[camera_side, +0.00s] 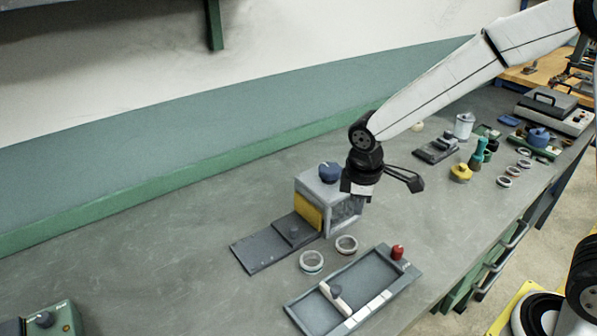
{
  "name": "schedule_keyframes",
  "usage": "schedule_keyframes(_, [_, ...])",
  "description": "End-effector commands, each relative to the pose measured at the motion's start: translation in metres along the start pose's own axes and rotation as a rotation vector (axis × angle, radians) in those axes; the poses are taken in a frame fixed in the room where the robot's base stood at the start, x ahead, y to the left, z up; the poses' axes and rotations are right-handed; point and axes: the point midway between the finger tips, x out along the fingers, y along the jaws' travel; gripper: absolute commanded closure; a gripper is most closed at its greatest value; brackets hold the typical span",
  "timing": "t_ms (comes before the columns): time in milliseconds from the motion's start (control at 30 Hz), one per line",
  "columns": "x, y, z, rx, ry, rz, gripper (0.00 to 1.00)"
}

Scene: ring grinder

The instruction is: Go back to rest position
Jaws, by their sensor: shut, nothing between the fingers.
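My gripper (416,183) hangs in the air above the bench, just right of the grinder box, with its fingers pointing right. It is shut and holds nothing. The grey grinder box (343,217) has a blue knob (330,172) on top and a yellow panel (308,209) on its left side. A dark sliding plate (262,247) with a small knob extends from the box to the left. Two rings, the left ring (303,264) and the right ring (338,249), lie on the bench in front of the box. My wrist hides part of the box's right side.
A shallow tray (301,312) with a red knob (398,252) and a pale-handled piece (336,293) lies at the front. Jars, several rings (504,181) and a scale-like device (553,111) stand at the back right. A green control box (50,321) is at lower left.

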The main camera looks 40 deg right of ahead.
Motion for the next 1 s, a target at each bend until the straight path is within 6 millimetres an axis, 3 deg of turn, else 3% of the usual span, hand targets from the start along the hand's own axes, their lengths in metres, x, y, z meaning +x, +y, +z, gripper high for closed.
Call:
schedule_keyframes(300, [0.002,-0.022,0.070,0.468,0.117,-0.025,1.00])
schedule_keyframes(500, [0.005,-0.034,0.097,0.669,0.164,-0.034,1.00])
schedule_keyframes(1000, [0.006,-0.038,0.105,0.735,0.178,-0.037,1.00])
